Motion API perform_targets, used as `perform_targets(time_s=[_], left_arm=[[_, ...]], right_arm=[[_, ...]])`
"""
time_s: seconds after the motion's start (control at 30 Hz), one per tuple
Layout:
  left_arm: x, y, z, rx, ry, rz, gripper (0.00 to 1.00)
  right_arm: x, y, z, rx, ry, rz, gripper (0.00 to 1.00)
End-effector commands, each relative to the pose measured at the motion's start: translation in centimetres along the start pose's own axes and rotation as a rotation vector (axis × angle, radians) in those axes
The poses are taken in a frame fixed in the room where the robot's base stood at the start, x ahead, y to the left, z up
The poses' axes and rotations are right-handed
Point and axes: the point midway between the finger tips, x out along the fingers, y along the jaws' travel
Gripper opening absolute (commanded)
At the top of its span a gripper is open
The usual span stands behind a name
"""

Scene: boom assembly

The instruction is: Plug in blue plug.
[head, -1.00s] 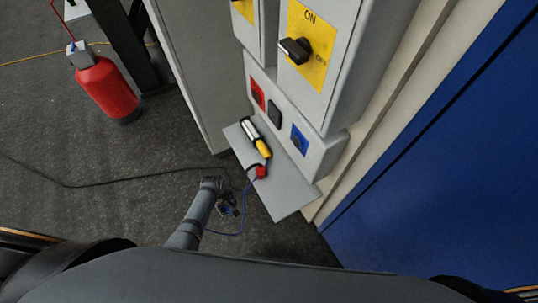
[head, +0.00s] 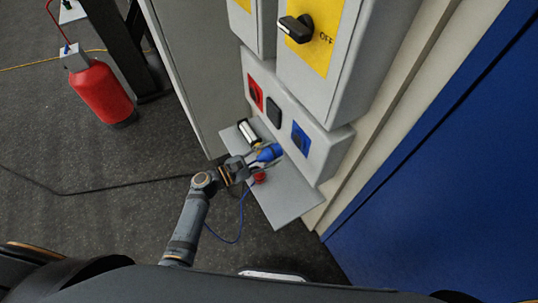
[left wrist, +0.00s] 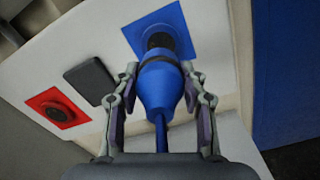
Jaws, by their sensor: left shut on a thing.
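My left gripper (head: 266,158) is shut on the blue plug (head: 271,152), over the grey sloping shelf (head: 290,204). The left wrist view shows the plug (left wrist: 160,85) between the two fingers of the gripper (left wrist: 161,100), its blue cord trailing back. The plug's front points at the blue socket (head: 300,139). In the left wrist view it overlaps the dark opening of the socket (left wrist: 160,30); in the head view a gap shows between them. My right gripper is not in view.
A red socket (head: 256,92) and a dark cover (head: 273,110) sit beside the blue socket. On the shelf lie a white-and-black item (head: 248,131) and a red plug (head: 259,178). A yellow-plated switch (head: 296,29) is above. A red cylinder (head: 100,90) stands left.

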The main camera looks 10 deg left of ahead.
Motion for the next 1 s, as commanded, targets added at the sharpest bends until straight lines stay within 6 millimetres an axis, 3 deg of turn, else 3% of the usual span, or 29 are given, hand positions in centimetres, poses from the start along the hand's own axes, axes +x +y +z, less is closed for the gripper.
perform_targets(time_s=[0.27, 0.7, 1.0], left_arm=[[0.3, 0.0, 0.0, 0.000, 0.000, -0.001, 0.00], [4.2, 0.0, -0.1, 0.000, -0.001, -0.001, 0.00], [5.7, 0.0, 0.0, 0.001, 0.001, -0.002, 0.00]], right_arm=[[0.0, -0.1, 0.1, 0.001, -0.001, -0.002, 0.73], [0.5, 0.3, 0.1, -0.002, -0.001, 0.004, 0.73], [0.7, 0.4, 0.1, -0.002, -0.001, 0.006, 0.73]])
